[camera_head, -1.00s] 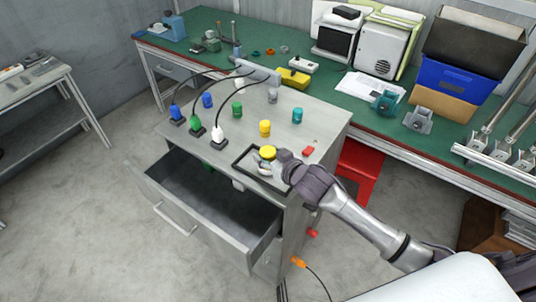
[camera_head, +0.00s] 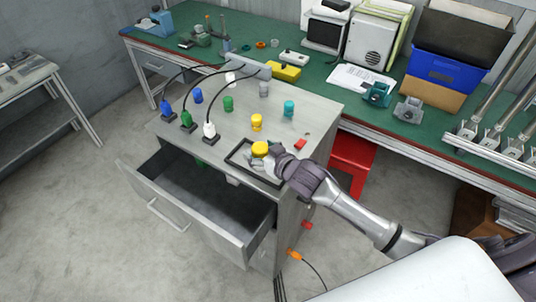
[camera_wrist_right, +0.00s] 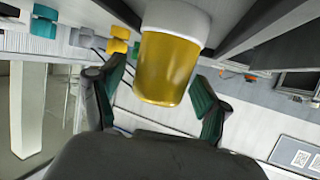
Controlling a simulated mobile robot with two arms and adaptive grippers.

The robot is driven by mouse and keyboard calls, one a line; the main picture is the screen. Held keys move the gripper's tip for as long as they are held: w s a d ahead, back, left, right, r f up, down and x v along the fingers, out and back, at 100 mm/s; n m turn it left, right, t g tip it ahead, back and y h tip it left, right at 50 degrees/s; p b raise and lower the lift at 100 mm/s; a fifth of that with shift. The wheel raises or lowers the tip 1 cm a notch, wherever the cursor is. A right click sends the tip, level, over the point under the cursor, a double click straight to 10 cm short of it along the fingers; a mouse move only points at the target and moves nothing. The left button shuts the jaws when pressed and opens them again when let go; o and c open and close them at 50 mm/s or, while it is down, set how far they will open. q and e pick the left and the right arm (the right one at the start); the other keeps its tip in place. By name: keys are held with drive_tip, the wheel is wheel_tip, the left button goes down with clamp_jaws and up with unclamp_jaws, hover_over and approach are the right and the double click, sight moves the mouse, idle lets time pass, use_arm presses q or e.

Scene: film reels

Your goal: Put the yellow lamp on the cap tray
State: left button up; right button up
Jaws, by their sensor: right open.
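The yellow lamp (camera_head: 260,148) stands at the cap tray (camera_head: 233,150), a dark-rimmed rectangle on the front right of the grey cabinet top. My right gripper (camera_head: 257,157) is around the lamp from the right. In the right wrist view the lamp (camera_wrist_right: 168,62) is a yellow cylinder with a pale end, between the two green-padded fingers of my right gripper (camera_wrist_right: 165,105). The fingers are open, with a gap on each side of the lamp. The lamp's contact with the tray is hidden. My left gripper is not in view.
Another yellow piece (camera_head: 256,122) stands just behind the tray. Blue, green (camera_head: 228,103), white, grey and teal (camera_head: 289,108) pieces stand around it. A red block (camera_head: 300,144) lies to the right. The open drawer (camera_head: 200,200) juts out in front.

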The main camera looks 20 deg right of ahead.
drive_tip(key=b+v, duration=0.1)
drive_tip(key=v, duration=0.9)
drive_tip(key=shift+s+d+r+b, duration=0.15)
drive_tip(key=shift+s+b, duration=0.2)
drive_tip(key=shift+s+d+r, duration=0.1)
drive_tip(key=shift+s+r, duration=0.2)
drive_tip(key=shift+s, duration=0.15)
